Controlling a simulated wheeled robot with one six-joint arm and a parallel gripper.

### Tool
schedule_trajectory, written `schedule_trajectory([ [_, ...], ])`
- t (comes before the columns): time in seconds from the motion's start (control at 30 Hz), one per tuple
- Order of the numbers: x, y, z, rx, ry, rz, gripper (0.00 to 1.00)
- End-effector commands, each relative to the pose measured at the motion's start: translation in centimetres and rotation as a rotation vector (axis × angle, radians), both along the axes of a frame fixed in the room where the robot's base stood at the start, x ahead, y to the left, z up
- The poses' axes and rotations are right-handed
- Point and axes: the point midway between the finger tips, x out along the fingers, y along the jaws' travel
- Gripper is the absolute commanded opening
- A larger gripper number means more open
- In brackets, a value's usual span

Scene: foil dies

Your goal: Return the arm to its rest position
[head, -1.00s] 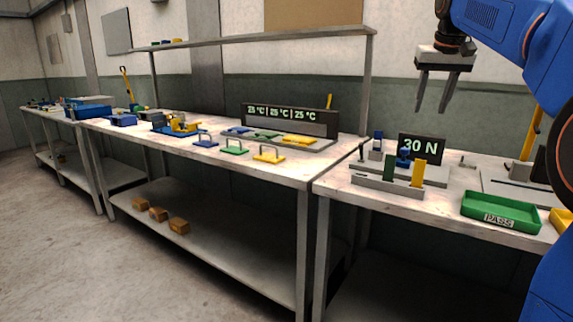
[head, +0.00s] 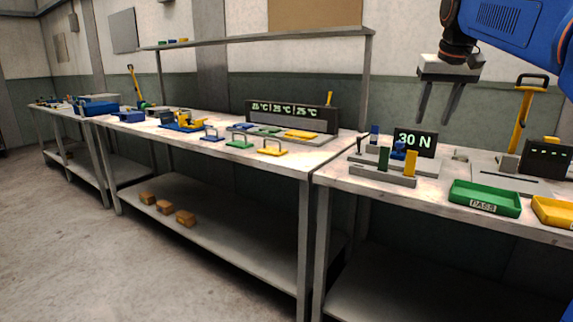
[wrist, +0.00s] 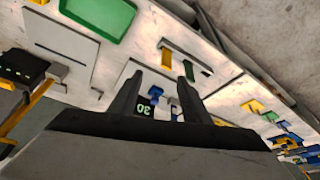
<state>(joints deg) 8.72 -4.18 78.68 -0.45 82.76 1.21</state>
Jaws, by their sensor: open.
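My gripper (head: 438,103) hangs from my blue arm at the upper right of the head view. Its two dark fingers point down, apart, with nothing between them. It is raised in the air above the right bench, over the 30 N display (head: 415,142). In the wrist view my gripper (wrist: 165,85) shows both fingers spread, with the bench and the display (wrist: 145,110) beyond them.
The right bench holds a grey rack (head: 370,172) with colored pieces, a green PASS tray (head: 485,198) and a yellow tray (head: 554,212). The left bench (head: 290,163) carries handled plates and a temperature display (head: 290,115). Open floor (head: 60,240) lies at left.

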Motion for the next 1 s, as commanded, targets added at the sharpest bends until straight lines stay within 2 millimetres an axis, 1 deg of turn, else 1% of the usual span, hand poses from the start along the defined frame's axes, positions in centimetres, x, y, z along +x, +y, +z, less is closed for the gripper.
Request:
schedule_trajectory([
  [0.03,-0.8,0.4,-0.4,0.000,-0.001,0.004,0.43],
  [0.17,-3.0,1.3,-2.0,-0.001,-0.001,0.017,0.43],
  [0.27,-5.5,2.2,-3.9,-0.001,-0.003,0.030,0.43],
  [0.47,-11.3,4.2,-9.0,-0.002,-0.005,0.062,0.43],
  [0.57,-14.2,5.1,-11.9,-0.001,-0.007,0.078,0.43],
  [0.77,-20.2,6.6,-18.4,-0.002,-0.010,0.109,0.43],
  [0.8,-21.4,6.8,-19.8,-0.003,-0.010,0.116,0.43],
  [0.97,-26.2,7.7,-25.6,-0.003,-0.013,0.139,0.43],
  [1.0,-27.3,7.9,-27.1,-0.003,-0.014,0.146,0.43],
])
